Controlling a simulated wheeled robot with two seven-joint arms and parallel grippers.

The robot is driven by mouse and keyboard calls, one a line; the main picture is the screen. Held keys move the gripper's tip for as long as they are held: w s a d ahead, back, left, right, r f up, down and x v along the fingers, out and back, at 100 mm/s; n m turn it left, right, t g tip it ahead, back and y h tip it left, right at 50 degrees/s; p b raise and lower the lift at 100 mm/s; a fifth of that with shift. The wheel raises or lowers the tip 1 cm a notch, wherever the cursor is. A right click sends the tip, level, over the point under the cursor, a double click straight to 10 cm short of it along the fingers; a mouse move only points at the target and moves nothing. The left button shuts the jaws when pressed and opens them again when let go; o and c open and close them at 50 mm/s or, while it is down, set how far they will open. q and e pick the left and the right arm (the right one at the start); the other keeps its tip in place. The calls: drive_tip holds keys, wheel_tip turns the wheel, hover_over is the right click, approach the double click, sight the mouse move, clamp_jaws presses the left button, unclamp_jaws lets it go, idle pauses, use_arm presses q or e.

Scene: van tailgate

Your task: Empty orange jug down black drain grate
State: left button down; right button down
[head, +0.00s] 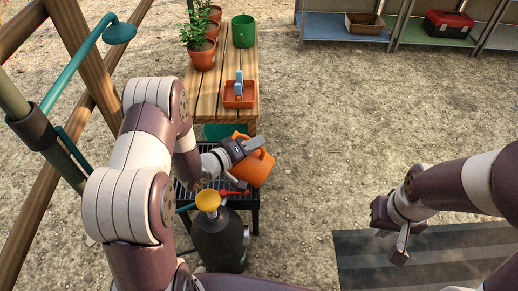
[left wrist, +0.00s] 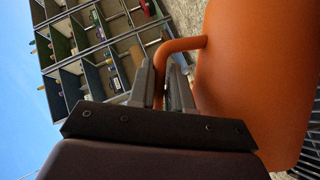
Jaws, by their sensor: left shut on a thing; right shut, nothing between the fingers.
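The orange jug (head: 258,168) hangs from my left gripper (head: 250,148), over the right side of the black drain grate (head: 188,190). My left gripper is shut on the jug's handle. In the left wrist view, the handle (left wrist: 182,44) passes between the fingers (left wrist: 162,85) and the jug's body (left wrist: 255,75) fills the right side. The jug looks tilted in the head view. Its inside and any liquid cannot be seen. Black slats of the grate (left wrist: 311,145) show at the lower right of the left wrist view. My right gripper (head: 390,235) is shut and empty, far right of the jug.
A dark bottle with a yellow cap (head: 208,200) stands in front of the grate. Behind it, a wooden bench (head: 205,85) holds potted plants, a green pot (head: 243,30) and an orange tray (head: 238,100). Gravel to the right is clear up to a grey mat (head: 355,262).

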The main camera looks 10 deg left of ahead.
use_arm(q)
drive_tip(key=shift+w+a+r+n+t+h, duration=0.25)
drive_tip(key=shift+a+r+n, duration=0.25)
drive_tip(key=shift+a+r, duration=0.3)
drive_tip(key=shift+w+a+r+n+t+h, duration=0.15)
drive_tip(key=shift+a+r+n+h, duration=0.3)
drive_tip(key=shift+a+r, duration=0.35)
drive_tip(key=shift+a+r+n, duration=0.25)
drive_tip(key=shift+a+n, duration=0.1)
drive_tip(key=shift+a, duration=0.25)
drive_tip(key=a+r+n+t+h+p, duration=0.1)
drive_tip(key=a+n+p, duration=0.1)
drive_tip(key=a, duration=0.4)
drive_tip(key=shift+w+r+n+t+h, duration=0.3)
drive_tip(key=shift+w+n+t, duration=0.1)
drive_tip(key=shift+n, duration=0.5)
drive_tip(key=shift+d, duration=0.1)
